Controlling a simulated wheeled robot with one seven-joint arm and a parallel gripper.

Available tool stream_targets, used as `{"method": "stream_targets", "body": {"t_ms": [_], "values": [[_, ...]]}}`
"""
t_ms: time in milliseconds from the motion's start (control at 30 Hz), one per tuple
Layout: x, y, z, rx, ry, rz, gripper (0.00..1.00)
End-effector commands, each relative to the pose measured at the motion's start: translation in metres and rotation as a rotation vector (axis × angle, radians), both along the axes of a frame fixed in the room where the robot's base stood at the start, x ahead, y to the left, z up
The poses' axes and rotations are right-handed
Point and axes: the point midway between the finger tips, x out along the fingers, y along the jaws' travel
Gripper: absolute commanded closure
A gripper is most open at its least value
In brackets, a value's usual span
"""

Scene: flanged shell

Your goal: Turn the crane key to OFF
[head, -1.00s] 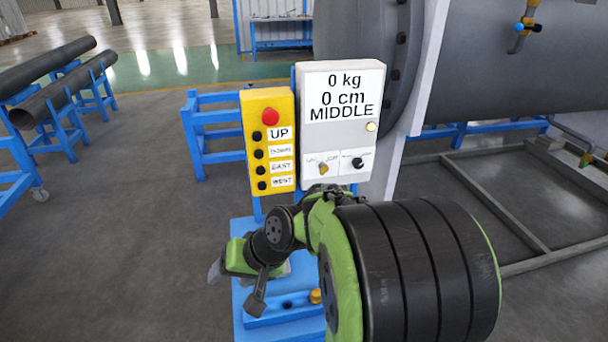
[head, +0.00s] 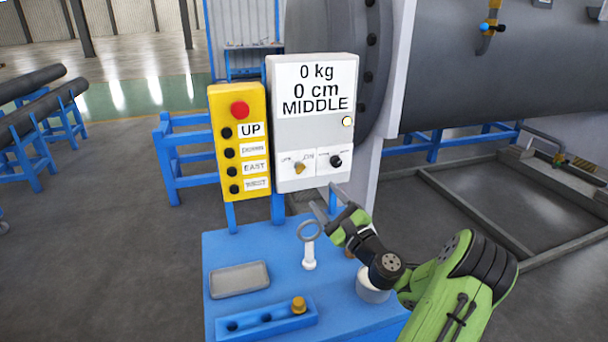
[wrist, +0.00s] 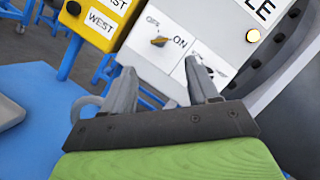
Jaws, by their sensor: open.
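The crane key (head: 299,168) is a small brass-coloured knob low on the left of the light grey control box (head: 312,128). In the wrist view the key (wrist: 159,41) sits between an OFF label (wrist: 152,20) and an ON label (wrist: 180,42). Which label it points at is too small to tell for sure. My gripper (head: 330,208) is below and slightly right of the key in the head view. In the wrist view my gripper (wrist: 159,70) is open and empty, its fingers on either side below the key, apart from it.
A black knob (head: 335,161) sits right of the key. A yellow button pendant (head: 239,143) hangs to the left. On the blue table (head: 225,245) are a grey tray (head: 239,279), a ring on a white stand (head: 309,250) and a white cup (head: 373,290).

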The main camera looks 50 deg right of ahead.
Motion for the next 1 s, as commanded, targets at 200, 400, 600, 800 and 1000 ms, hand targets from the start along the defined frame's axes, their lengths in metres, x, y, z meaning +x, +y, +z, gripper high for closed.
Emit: {"method": "stream_targets", "body": {"t_ms": [200,400,600,800,1000], "values": [[0.054,-0.010,0.017,-0.006,-0.001,0.004,0.40],[0.089,-0.019,0.026,-0.004,0.002,0.003,0.40],[0.100,-0.022,0.029,-0.001,0.002,0.001,0.40],[0.100,-0.022,0.028,-0.001,0.002,0.002,0.45],[0.099,-0.022,0.028,-0.001,0.002,0.002,0.76]]}}
